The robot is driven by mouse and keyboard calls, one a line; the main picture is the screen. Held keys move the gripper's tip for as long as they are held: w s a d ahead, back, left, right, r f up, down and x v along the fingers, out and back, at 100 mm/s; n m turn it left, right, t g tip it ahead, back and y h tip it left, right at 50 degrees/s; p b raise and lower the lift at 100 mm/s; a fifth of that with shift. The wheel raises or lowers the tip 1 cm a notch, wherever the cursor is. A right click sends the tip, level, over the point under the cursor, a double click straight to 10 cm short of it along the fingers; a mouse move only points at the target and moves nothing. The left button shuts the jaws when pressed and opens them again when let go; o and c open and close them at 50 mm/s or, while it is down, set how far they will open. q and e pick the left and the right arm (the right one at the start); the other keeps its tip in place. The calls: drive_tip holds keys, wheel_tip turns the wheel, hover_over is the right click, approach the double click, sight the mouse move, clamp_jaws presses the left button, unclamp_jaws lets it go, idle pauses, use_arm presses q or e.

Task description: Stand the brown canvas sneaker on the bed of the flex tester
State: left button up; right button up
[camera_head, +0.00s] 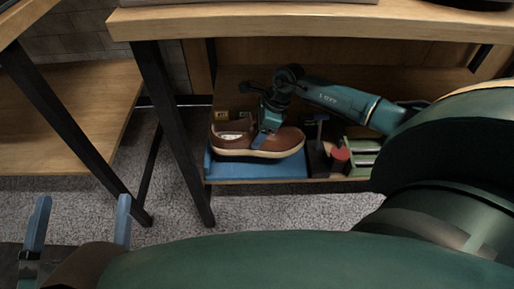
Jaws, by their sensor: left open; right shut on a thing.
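The brown sneaker (285,140) with a pale sole is on the lower shelf, upright over a blue mat or tray (255,170), toe to the right. I cannot tell whether its sole touches the blue surface. My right gripper (262,136) reaches in from the right and is shut on the sneaker's upper near its opening. My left gripper (82,213) is at the lower left, open and empty, its two blue fingers pointing up, well away from the sneaker. I cannot make out the flex tester for certain.
A red-topped thing (340,154), a dark upright tool (318,135) and a green crate (362,146) stand right of the sneaker. The tabletop (300,22) overhangs the shelf. A black table leg (178,135) stands left of it. Carpet lies in front.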

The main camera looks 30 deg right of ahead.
wheel_tip(320, 180, down, 4)
drive_tip(key=shift+r+b, duration=0.1)
drive_tip(key=shift+b, duration=0.45)
wheel_tip(320, 180, down, 2)
drive_tip(key=shift+f+b, duration=0.2)
drive_tip(key=shift+b, duration=0.4)
drive_tip(key=shift+f, duration=0.3)
drive_tip(key=shift+r, duration=0.1)
use_arm(q)
drive_tip(key=r+m+h, duration=0.1)
drive_tip(key=r+m+t, duration=0.1)
drive_tip(key=w+r+h, duration=0.1)
drive_tip(key=shift+a+r+m+h, duration=0.25)
drive_tip(key=shift+r+m+h, duration=0.05)
drive_tip(key=shift+r+m, duration=0.1)
drive_tip(key=shift+t, duration=0.3)
use_arm(e)
drive_tip(key=o, duration=1.3)
drive_tip(key=shift+c, duration=0.2)
